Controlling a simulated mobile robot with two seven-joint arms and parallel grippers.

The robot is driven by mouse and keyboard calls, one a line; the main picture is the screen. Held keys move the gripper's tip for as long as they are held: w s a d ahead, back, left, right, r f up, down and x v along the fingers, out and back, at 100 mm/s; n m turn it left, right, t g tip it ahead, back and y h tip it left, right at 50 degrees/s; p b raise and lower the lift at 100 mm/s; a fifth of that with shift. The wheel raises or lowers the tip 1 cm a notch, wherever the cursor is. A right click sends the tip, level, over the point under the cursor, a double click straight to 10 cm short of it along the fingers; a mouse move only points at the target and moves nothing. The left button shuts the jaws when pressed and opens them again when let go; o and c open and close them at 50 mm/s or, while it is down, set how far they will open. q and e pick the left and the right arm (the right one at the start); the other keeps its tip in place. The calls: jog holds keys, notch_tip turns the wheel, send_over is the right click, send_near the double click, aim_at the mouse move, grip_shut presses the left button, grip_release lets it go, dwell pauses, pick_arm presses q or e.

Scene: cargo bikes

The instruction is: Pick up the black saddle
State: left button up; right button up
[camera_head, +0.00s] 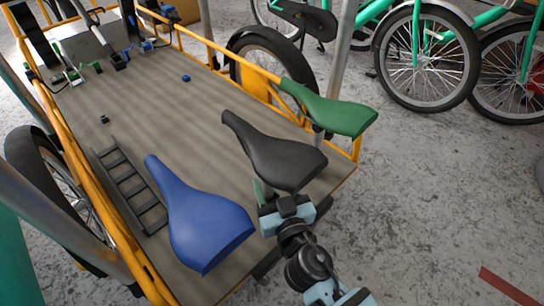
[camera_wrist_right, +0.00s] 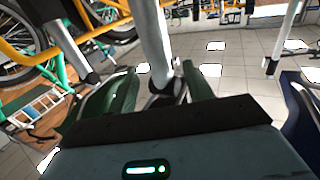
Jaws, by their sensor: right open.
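The black saddle (camera_head: 272,152) is at the near right part of the cargo bike's wooden bed, between a blue saddle (camera_head: 200,215) and a green saddle (camera_head: 335,112). My right gripper (camera_head: 264,190) is at the near, lower edge of the black saddle, its fingers partly hidden by the saddle and the wrist. In the right wrist view its two green fingers (camera_wrist_right: 163,88) are apart. A pale post with a dark lower end shows between them; I cannot tell whether it is within their reach. My left gripper is not in view.
The wooden bed (camera_head: 165,100) has a yellow frame. A small black ladder-like rack (camera_head: 128,188) lies left of the blue saddle. A grey pole (camera_head: 341,65) rises behind the green saddle. Green bikes (camera_head: 428,60) stand at the back right. The floor at right is mostly clear.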

jog(key=b+x, duration=0.1)
jog(key=x, duration=0.4)
jog(key=c, duration=1)
jog(key=shift+r, duration=0.1)
grip_shut()
